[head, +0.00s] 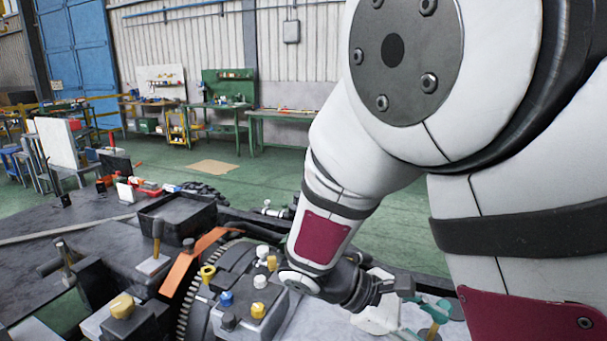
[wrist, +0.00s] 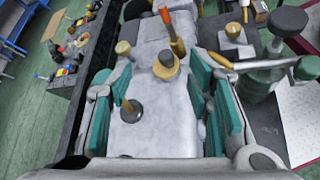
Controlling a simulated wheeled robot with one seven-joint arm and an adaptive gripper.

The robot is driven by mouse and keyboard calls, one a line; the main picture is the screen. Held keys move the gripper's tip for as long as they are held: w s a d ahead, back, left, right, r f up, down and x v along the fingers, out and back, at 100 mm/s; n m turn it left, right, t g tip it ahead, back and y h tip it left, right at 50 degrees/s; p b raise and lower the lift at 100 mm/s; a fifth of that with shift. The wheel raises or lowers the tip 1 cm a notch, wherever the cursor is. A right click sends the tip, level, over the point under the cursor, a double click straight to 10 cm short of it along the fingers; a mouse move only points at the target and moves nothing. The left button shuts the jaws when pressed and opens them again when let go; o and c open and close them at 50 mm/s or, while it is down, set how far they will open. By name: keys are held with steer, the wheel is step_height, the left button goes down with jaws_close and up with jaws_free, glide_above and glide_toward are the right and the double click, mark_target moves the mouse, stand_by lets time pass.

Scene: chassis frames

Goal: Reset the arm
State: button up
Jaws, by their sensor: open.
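My arm fills the right side of the head view, bent down towards the workbench. My gripper (head: 410,316) is at its low end, partly cut off by the lower edge of the picture. In the wrist view my gripper (wrist: 163,105) has its two teal-padded fingers spread wide apart. Between and beyond them is a pale grey block (wrist: 150,125) with a dark-topped peg (wrist: 131,110) and a yellow-brown knob (wrist: 166,66). No finger is seen closed on anything. Whether the fingers touch the block cannot be told.
A block with coloured knobs (head: 248,300) and a toothed gear (head: 190,300) lie just left of my gripper. A black bin (head: 177,216) stands behind them. Green tables (head: 280,117) are far back. The green floor (head: 270,180) between is mostly clear.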

steer(key=s+a+r+m+t+y, duration=0.1)
steer(key=s+r+m+t+y, duration=0.5)
steer(key=s+r+m+y, duration=0.5)
steer(key=shift+s+a+r+m+y, duration=0.2)
steer(key=shift+s+m+y, duration=0.25)
steer(key=shift+s, duration=0.4)
